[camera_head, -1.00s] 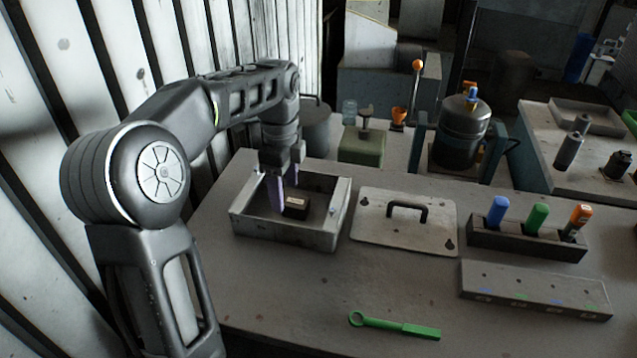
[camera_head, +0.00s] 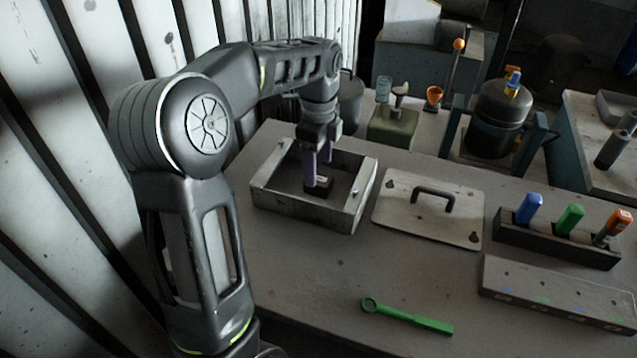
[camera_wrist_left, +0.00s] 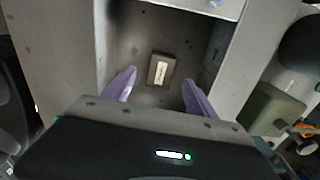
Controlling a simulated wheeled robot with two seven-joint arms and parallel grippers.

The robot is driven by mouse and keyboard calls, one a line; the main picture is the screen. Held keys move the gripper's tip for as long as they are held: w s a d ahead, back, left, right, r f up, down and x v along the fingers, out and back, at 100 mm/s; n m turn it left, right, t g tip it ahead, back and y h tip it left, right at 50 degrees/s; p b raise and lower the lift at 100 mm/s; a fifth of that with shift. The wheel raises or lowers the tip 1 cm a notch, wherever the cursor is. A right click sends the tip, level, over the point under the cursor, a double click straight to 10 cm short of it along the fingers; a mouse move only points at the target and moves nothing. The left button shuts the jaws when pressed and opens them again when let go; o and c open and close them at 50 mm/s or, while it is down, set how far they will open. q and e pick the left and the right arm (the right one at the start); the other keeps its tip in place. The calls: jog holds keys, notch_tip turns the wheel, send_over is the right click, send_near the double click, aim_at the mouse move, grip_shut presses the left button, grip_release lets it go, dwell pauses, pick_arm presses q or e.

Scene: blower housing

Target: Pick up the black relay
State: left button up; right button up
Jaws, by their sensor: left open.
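The black relay (camera_head: 318,187) is a small dark block with a pale label on top. It lies on the floor of the open grey metal housing box (camera_head: 352,213). The left wrist view shows the relay (camera_wrist_left: 162,70) lying ahead of and between my two purple fingertips. My left gripper (camera_head: 318,170) points down into the box, with its fingers apart and nothing between them in the wrist view (camera_wrist_left: 158,90). In the head view the fingers partly cover the relay. My right gripper is not in view.
The box walls stand close around the fingers. A flat lid with a black handle (camera_head: 433,198) lies right of the box. A green wrench (camera_head: 408,316) lies in front. A dark holder with coloured pens (camera_head: 560,243) and a grey strip (camera_head: 560,291) are farther right.

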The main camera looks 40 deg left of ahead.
aim_at(318, 178)
pick_arm(q)
jog(key=shift+f, duration=0.1)
notch_tip(318, 178, down, 5)
jog(key=shift+p, duration=0.45)
jog(key=shift+c, duration=0.4)
grip_shut()
dwell(0.6)
